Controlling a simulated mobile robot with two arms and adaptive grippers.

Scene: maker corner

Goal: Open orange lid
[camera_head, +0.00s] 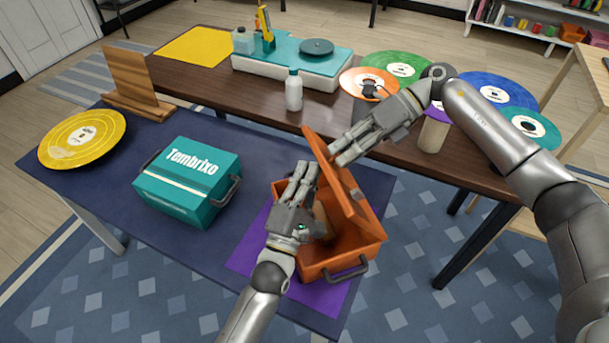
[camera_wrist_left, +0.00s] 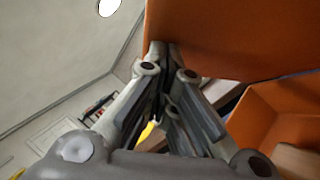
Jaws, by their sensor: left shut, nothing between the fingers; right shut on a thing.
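The orange box (camera_head: 345,260) stands on a purple mat with its orange lid (camera_head: 350,195) raised steeply, showing part of the inside. My right gripper (camera_head: 338,155) is shut on the lid near its upper edge. My left gripper (camera_head: 307,168) is shut and empty above the left side of the box opening and hides part of the inside. In the left wrist view, the lid (camera_wrist_left: 235,35) fills the top right, close to the tips of my left gripper (camera_wrist_left: 158,52); whether they touch it I cannot tell. The box wall (camera_wrist_left: 255,115) shows at the right.
A teal box (camera_head: 190,185) stands to the left on the blue-covered table. A yellow record (camera_head: 85,140) and a wooden stand (camera_head: 135,80) are further left. A white bottle (camera_head: 293,92), a turntable (camera_head: 290,62) and several records are on the dark table behind.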

